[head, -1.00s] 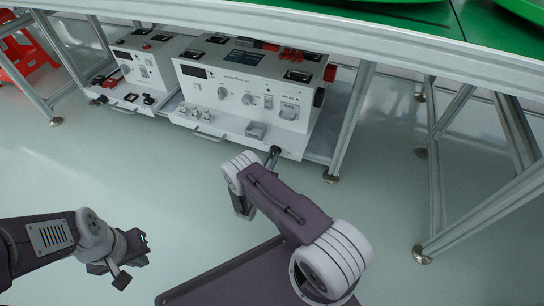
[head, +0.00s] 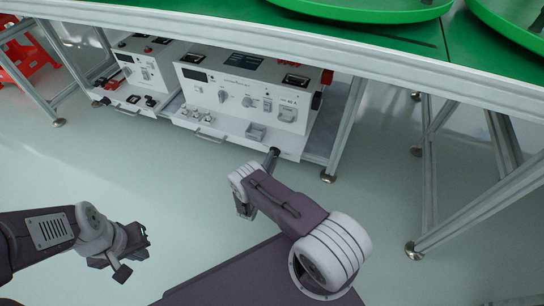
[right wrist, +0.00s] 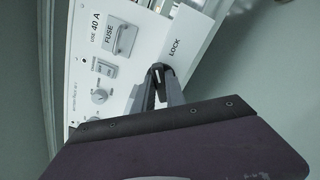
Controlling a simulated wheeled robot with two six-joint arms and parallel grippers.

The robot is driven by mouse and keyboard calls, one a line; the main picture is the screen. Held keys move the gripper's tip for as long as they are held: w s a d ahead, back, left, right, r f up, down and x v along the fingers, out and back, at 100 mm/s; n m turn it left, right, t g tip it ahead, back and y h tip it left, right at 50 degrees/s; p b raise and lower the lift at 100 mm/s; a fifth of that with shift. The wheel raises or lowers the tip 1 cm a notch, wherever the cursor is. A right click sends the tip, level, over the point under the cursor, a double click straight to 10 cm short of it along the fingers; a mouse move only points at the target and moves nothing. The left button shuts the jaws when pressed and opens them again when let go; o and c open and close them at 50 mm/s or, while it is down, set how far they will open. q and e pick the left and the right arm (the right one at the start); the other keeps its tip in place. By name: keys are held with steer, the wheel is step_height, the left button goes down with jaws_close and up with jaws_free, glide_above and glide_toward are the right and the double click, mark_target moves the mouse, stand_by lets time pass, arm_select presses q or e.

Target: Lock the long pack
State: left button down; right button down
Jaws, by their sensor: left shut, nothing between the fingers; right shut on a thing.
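The long pack (head: 240,90) is the wider white unit on the low shelf under the table, with knobs, switches and a fuse handle on its face. It also shows in the right wrist view (right wrist: 143,40), with the word LOCK printed near its edge. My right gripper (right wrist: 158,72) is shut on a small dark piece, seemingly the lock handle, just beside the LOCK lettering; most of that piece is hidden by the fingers. In the head view my right arm largely hides this gripper. My left gripper (head: 130,258) is shut and empty over the floor at lower left.
A shorter white pack (head: 146,75) stands left of the long one. The green-topped table (head: 330,32) overhangs both, with metal legs (head: 348,125) close to the long pack's right end. A red object (head: 30,58) stands at far left. The floor in front is clear.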

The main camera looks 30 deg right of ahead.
steer(key=shift+f+m+p, duration=0.15)
steer(key=shift+m+p, duration=1.1)
steer(key=shift+m, duration=2.35)
steer(key=c, duration=1.4)
jaws_free()
steer(key=p+v, duration=0.3)
steer(key=v, duration=0.6)
steer(key=shift+s+p, duration=0.1)
steer(key=shift+p, duration=0.3)
